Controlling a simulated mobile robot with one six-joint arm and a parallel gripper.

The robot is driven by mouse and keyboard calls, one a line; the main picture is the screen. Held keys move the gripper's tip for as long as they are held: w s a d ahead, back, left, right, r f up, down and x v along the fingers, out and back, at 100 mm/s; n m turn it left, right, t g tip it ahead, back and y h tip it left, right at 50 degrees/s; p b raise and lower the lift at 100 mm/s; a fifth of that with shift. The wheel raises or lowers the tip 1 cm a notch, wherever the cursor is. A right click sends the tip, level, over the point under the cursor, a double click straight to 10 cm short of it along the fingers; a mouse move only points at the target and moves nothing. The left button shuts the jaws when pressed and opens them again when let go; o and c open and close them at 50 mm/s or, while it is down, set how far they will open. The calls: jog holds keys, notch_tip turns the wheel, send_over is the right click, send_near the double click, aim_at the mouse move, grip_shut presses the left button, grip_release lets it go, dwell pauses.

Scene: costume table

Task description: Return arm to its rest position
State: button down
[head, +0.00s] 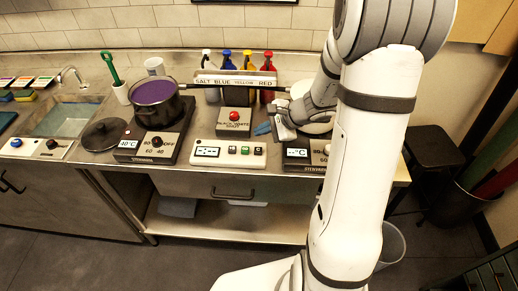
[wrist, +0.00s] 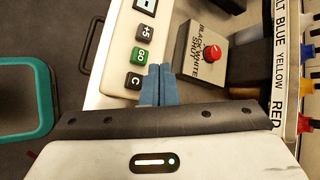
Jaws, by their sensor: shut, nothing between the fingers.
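My arm (head: 345,170) is white with grey bands and rises through the right half of the head view, bent over the steel table. My gripper (head: 262,129) has blue fingers and points left, above the table near the timer panel and the black-white shot box. In the wrist view the two blue fingers of my gripper (wrist: 158,84) are together with nothing between them. They lie over the edge of the timer panel (wrist: 118,55), beside its green GO button. The arm hides part of the right hot plate (head: 305,155).
A pot of purple liquid (head: 154,103) stands on the left hot plate (head: 152,146). A black lid (head: 104,134) lies beside it. Colour-capped bottles (head: 227,67) stand behind the labelled rack (head: 235,80). The shot box (head: 233,122) has a red button. A stool (head: 432,148) stands right.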

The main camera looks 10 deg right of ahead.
dwell(0.3)
jog(key=shift+s+a+r, duration=0.1)
jog(key=shift+a+r, duration=0.05)
jog(key=s+a+r+n+g+h, duration=0.25)
jog(key=s+a+r+n, duration=0.25)
jog(key=s+r+n, duration=0.5)
jog(key=s+d+r+n+h, duration=0.1)
jog(key=s+d+n+h, duration=0.1)
jog(key=s, duration=0.3)
jog(key=s+d+r+n+h+b, duration=0.1)
jog(key=s+d+n+h, duration=0.1)
jog(key=s, duration=0.4)
jog(key=shift+d+r+n+h, duration=0.25)
jog(key=shift+n+h, duration=0.2)
jog(key=shift+n, duration=0.65)
jog(key=c, duration=2.2)
grip_release()
jog(key=shift+t, duration=0.25)
